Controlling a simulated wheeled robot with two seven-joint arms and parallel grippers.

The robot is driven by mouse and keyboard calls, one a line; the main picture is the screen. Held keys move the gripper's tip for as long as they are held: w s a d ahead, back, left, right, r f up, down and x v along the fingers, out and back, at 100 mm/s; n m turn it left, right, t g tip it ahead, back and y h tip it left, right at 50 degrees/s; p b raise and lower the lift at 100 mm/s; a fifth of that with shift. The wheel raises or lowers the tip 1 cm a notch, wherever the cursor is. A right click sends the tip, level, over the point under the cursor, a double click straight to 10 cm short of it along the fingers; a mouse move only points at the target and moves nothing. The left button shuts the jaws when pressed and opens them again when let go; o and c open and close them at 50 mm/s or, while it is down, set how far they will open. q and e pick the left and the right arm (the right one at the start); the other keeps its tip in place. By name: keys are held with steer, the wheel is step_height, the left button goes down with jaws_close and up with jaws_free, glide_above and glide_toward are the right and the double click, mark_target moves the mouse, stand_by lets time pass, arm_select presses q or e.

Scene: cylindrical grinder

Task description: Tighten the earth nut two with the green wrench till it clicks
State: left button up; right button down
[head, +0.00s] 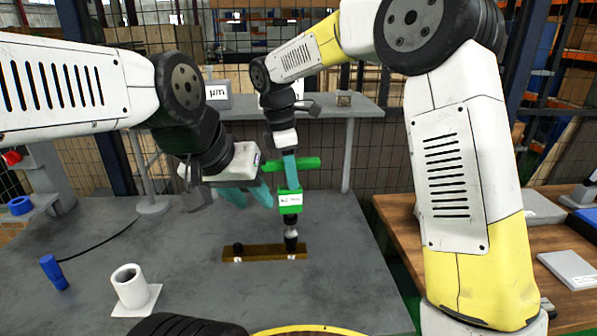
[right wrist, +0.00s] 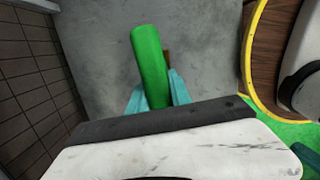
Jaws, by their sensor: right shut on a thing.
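The green wrench (head: 290,200) stands upright over the right-hand stud (head: 291,240) of a brass bar (head: 265,254) on the grey bench. Its labelled green body has a green crossbar handle (head: 305,163) on top. My right gripper (head: 290,172) comes down from above and is shut on the wrench; in the right wrist view the green handle (right wrist: 149,62) lies between its teal fingers (right wrist: 156,95). The left stud (head: 238,249) of the bar is dark and uncovered. My left gripper (head: 248,194), teal fingers apart, is empty, left of the wrench. Whether the wrench is fully seated is unclear.
A white cylinder on a square plate (head: 131,287) and a blue piece (head: 53,272) stand at the bench's left. A shelf (head: 345,107) with a µm display (head: 217,95) is behind. A wooden table (head: 405,215) is at right.

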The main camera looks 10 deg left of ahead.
steer(key=shift+f, duration=1.55)
stand_by(0.4)
steer(key=shift+f+m, duration=0.1)
steer(key=shift+m, duration=0.2)
